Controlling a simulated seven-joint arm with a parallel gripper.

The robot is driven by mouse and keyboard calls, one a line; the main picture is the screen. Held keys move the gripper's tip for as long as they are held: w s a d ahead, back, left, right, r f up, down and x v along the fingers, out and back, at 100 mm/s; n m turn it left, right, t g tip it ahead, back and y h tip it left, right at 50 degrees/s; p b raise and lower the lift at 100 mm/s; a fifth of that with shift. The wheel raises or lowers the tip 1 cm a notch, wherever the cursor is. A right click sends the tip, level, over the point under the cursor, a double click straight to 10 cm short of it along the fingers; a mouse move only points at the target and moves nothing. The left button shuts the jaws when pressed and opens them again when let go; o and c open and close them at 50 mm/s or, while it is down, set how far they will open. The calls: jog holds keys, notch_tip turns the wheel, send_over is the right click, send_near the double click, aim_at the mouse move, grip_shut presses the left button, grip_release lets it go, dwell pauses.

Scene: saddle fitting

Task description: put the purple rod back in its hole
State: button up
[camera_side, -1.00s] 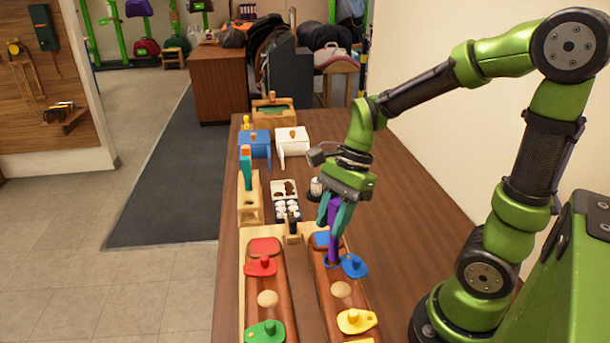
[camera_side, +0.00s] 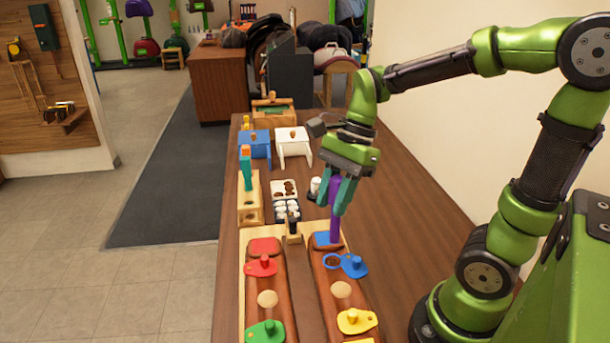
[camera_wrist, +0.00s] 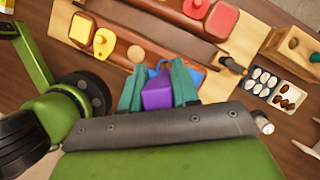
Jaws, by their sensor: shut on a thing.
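The purple rod (camera_side: 335,222) is held upright between the teal fingers of my gripper (camera_side: 344,197), which is shut on it. In the side view, the rod's lower end shows in front of the blue end patch of the right-hand saddle bar, just behind the blue tab's ring. I cannot tell whether it touches. The wrist view shows the rod's purple top (camera_wrist: 157,95) between the fingers. A light wooden block (camera_side: 249,212) stands on the table to the left, with a teal and orange rod upright in it. A dark hole shows in this block in the wrist view (camera_wrist: 281,44).
Two brown saddle bars (camera_side: 270,317) carry red, green, blue (camera_side: 353,266) and yellow tabs. A small post (camera_side: 293,226), a tray of eggs or pebbles (camera_side: 286,205) and a white bottle (camera_side: 315,188) stand between gripper and block. Bare table lies to the right.

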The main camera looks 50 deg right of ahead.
jog(key=shift+w, duration=0.1)
jog(key=w+d+f+m, duration=0.1)
jog(key=w+m, duration=0.1)
jog(key=w, duration=0.7)
jog(key=w+d+f+m+t, duration=0.1)
jog(key=w, duration=0.8)
jog(key=w+d+f+m+t, duration=0.1)
jog(key=w+d+m, duration=0.1)
jog(key=w, duration=0.8)
jog(key=shift+f+m+h, duration=0.3)
jog(key=shift+h, duration=0.1)
jog(key=shift+f, duration=0.1)
notch_tip(320, 180, down, 6)
dwell(0.4)
jog(key=shift+f, duration=0.1)
